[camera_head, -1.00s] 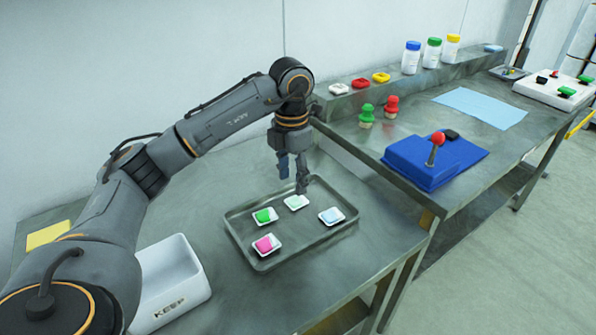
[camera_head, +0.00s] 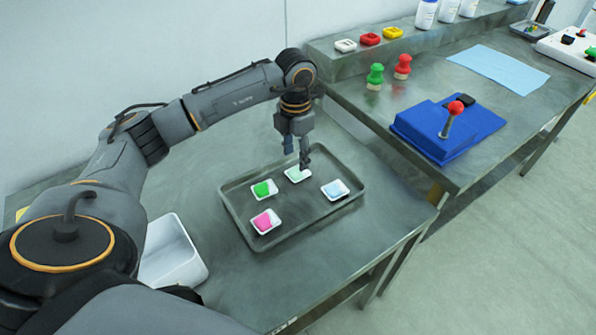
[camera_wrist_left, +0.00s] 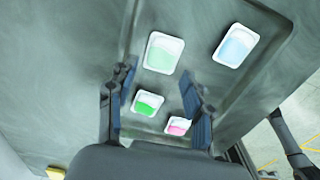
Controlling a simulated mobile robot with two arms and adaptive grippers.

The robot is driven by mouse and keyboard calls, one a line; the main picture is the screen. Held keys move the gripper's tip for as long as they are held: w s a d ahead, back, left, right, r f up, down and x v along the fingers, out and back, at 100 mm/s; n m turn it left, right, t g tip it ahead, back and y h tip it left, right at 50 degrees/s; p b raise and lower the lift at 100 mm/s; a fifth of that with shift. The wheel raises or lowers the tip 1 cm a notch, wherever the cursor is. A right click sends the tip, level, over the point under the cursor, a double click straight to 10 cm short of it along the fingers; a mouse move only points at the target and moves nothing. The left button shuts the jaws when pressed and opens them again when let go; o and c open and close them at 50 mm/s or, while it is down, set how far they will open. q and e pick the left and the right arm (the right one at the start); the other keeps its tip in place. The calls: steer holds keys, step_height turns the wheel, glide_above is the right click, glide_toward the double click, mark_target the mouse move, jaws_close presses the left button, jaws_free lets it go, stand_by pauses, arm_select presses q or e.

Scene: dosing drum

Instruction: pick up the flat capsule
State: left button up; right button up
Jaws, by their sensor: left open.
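Several small white capsules with coloured contents lie in a shallow grey tray (camera_head: 289,233): a green one (camera_head: 264,189), a pale green one (camera_head: 297,175), a light blue one (camera_head: 335,190) and a pink one (camera_head: 265,222). I cannot tell which is the flat one. My left gripper (camera_head: 297,158) points down, open and empty, just above the pale green capsule. In the left wrist view, its fingers (camera_wrist_left: 161,76) stand apart, with the pale green capsule (camera_wrist_left: 163,53) ahead of them. The green (camera_wrist_left: 147,103) and pink (camera_wrist_left: 178,126) capsules show between the fingers. My right gripper is not in view.
A white bin (camera_head: 172,257) stands left of the tray, partly hidden by my arm. On the bench to the right are a blue block with a red-knobbed lever (camera_head: 447,130), green (camera_head: 375,77) and red (camera_head: 402,67) stoppers and a light blue cloth (camera_head: 499,67).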

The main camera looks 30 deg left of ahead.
mark_target(298, 171)
arm_select(q)
steer(key=f, duration=0.3)
steer(key=shift+w+d+f+p, duration=0.15)
steer(key=shift+d+f+p, duration=0.1)
steer(key=shift+f+p, duration=0.15)
steer(key=shift+f, duration=0.45)
steer(key=c, duration=0.6)
steer(key=shift+o, duration=0.2)
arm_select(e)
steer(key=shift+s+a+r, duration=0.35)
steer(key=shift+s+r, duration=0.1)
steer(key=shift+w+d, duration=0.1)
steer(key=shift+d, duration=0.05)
